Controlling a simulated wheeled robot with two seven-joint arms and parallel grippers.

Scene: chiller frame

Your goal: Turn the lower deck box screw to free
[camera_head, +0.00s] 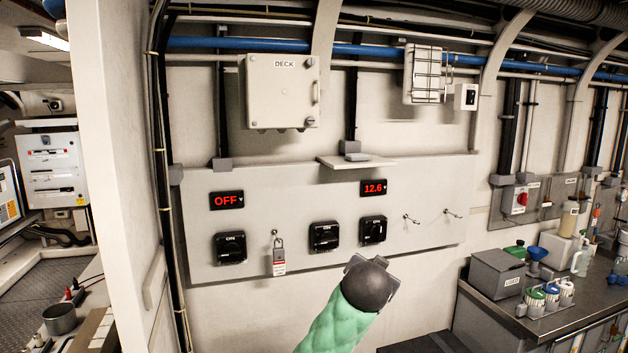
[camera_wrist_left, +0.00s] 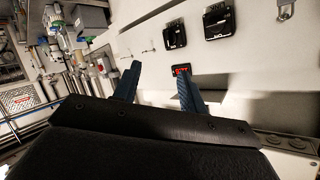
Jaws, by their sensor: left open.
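The deck box (camera_head: 281,92) is a pale closed box labelled DECK, high on the wall in the head view. Its lower screw (camera_head: 310,121) is a small round head at the lower right corner of the front. Its slot angle is too small to tell. My left gripper (camera_wrist_left: 158,88) is open and empty in the left wrist view, with its two dark fingers spread toward the wall panel. In the head view, a green-sleeved arm with a dark round wrist, seemingly my left, stands below and right of the box, apart from it; its fingers are hidden. My right gripper is not in view.
Below the box, a panel (camera_head: 440,232) carries black switches, red displays and a padlock (camera_head: 278,250). A small shelf (camera_head: 356,162) juts out right of and below the box. A counter (camera_head: 540,320) with bottles stands at the right. The space before the box looks clear.

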